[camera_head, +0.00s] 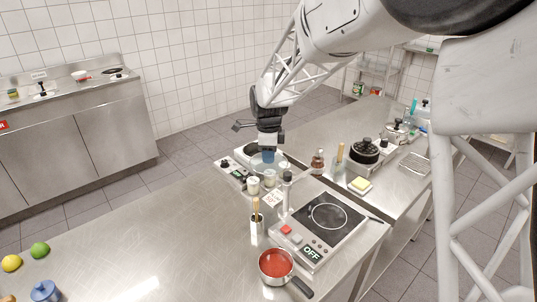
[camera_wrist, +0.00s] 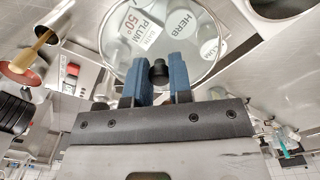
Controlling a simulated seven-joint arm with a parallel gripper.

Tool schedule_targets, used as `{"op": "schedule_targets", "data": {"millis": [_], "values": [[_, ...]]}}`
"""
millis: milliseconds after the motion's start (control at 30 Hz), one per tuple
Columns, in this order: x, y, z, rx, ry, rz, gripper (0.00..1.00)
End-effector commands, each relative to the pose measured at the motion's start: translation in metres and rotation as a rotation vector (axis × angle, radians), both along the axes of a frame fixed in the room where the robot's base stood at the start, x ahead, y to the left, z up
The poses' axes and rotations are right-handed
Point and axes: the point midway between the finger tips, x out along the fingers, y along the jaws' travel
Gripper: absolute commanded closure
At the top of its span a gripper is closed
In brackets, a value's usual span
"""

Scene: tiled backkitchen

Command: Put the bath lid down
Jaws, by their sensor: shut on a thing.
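The bath lid is a round clear glass lid (camera_wrist: 190,20) with a pale rim and a black knob (camera_wrist: 158,72). My gripper (camera_wrist: 160,85), with blue fingers, is shut on the knob. In the head view my gripper (camera_head: 268,157) holds the lid (camera_head: 278,167) over the back part of the steel counter, beside a round dark-rimmed vessel (camera_head: 250,148) on a unit with knobs. In the wrist view a card (camera_wrist: 142,30) reading "bath plum 50°" and a jar (camera_wrist: 180,24) labelled "herb" show through the glass. I cannot tell the gap below the lid.
Pale jars (camera_head: 253,185) and a tall grinder (camera_head: 287,190) stand close to the lid. A utensil holder (camera_head: 257,222), a hob (camera_head: 325,220) marked "OFF" and a red-filled pan (camera_head: 276,266) are nearer. The counter (camera_head: 150,235) at left front is mostly clear.

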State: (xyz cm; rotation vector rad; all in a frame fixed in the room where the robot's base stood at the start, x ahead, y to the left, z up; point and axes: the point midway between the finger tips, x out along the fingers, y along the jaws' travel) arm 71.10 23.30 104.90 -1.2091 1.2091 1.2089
Motion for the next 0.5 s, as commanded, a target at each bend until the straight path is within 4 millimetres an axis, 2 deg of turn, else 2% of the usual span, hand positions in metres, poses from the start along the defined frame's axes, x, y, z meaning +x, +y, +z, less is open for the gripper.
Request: {"op": "schedule_targets", "data": {"millis": [333, 500], "values": [[-0.0006, 0.0009, -0.0002, 0.0, 0.0, 0.0, 1.0], [-0.0071, 0.0085, -0.0034, 0.0, 0.0, 0.002, 1.0]]}}
